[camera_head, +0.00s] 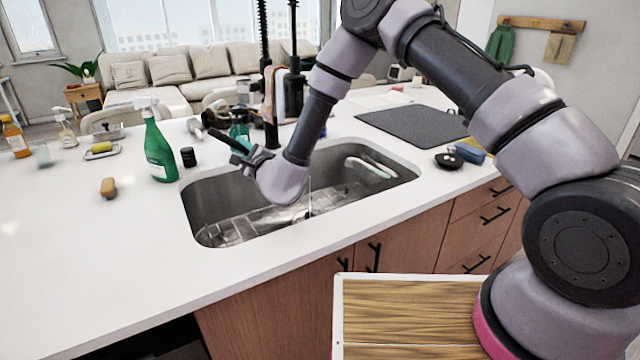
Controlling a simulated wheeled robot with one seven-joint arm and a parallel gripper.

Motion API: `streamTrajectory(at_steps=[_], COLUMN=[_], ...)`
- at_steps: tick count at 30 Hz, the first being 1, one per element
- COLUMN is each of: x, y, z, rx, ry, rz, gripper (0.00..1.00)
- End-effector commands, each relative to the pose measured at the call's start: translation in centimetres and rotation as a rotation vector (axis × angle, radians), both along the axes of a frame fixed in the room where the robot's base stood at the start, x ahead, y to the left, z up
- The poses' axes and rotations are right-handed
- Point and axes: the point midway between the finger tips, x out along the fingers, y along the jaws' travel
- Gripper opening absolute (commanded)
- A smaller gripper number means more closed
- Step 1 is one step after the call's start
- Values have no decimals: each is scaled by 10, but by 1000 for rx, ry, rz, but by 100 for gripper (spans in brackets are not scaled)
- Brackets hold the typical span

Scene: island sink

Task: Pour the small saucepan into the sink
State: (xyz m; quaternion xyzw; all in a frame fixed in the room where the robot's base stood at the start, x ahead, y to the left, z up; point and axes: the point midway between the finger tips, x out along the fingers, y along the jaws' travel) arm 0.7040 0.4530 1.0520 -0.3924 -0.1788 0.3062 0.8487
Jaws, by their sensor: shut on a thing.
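My gripper (252,158) is above the left back part of the sink, shut on a slim black bar (226,141) that looks like the small saucepan's handle. The bar points up and to the left from the jaws. I cannot make out the pan's body for certain; my wrist hides part of that area. The steel sink (200,208) is set into the white island top, with a wire rack (240,228) on its floor. A thin pale vertical line shows in the sink beside my wrist; I cannot tell whether it is liquid.
A tall black faucet (271,130) stands behind the sink. A green spray bottle (157,150), a black jar (188,157) and a brown sponge-like item (108,187) are on the left. A dark mat (410,126) and a blue item (469,153) lie on the right. The front left counter is clear.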

Motion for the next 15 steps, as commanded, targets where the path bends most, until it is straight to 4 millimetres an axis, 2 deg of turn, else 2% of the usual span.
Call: streamTrajectory(at_steps=[15], x=[1], y=[-3], z=[4], rx=[16], ry=[3], rz=[0], gripper=[0])
